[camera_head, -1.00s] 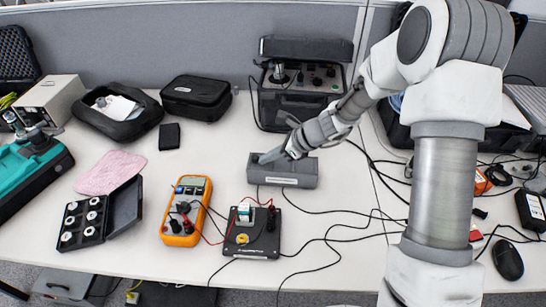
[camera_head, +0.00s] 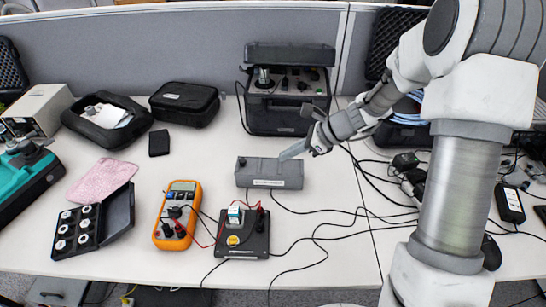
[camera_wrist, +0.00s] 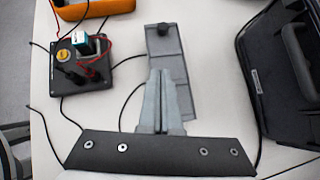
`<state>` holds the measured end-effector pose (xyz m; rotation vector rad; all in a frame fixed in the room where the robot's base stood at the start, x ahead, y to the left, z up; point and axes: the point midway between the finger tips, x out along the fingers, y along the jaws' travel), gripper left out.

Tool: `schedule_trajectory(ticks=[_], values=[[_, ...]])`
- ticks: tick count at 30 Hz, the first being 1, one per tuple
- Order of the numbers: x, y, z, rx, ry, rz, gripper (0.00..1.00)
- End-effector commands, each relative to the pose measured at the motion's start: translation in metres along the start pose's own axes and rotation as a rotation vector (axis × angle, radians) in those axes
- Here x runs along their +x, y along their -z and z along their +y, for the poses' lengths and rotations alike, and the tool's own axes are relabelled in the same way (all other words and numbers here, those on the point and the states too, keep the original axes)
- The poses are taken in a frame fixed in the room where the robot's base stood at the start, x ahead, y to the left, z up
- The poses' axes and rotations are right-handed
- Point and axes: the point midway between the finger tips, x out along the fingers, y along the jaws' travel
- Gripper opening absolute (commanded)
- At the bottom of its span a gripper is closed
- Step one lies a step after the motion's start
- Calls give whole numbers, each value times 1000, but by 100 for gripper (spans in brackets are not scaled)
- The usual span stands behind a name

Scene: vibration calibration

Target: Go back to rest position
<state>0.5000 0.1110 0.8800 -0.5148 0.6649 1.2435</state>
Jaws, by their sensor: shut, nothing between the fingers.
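My gripper (camera_head: 296,150) is shut and empty. In the head view its fingertips are above and behind the right end of the grey box (camera_head: 258,174). In the wrist view the shut fingers (camera_wrist: 163,75) point over the same grey box (camera_wrist: 165,48), which has a dark knob at its far end. I cannot tell the exact height of the gripper above the box. My arm comes in from the right side of the head view.
A black device case (camera_head: 290,112) stands behind the box. An orange multimeter (camera_head: 178,211) and a black board with terminals (camera_head: 243,236) are in front and left. A black case with white discs (camera_head: 93,226) lies farther left. Cables cross the table's right part.

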Motion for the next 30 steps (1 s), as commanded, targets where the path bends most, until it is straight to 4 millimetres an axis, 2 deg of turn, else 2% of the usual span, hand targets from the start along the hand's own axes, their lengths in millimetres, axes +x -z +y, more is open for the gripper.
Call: schedule_trajectory(ticks=[3,11,15,17,24,30], values=[[-16,-1,0,0,1,0,0],[-25,0,0,-2,-1,1,0],[-38,-11,8,-75,-2,23,0],[-50,-20,15,-148,-5,46,0],[-116,-58,61,-567,-31,192,0],[-169,-78,102,-913,-66,329,0]])
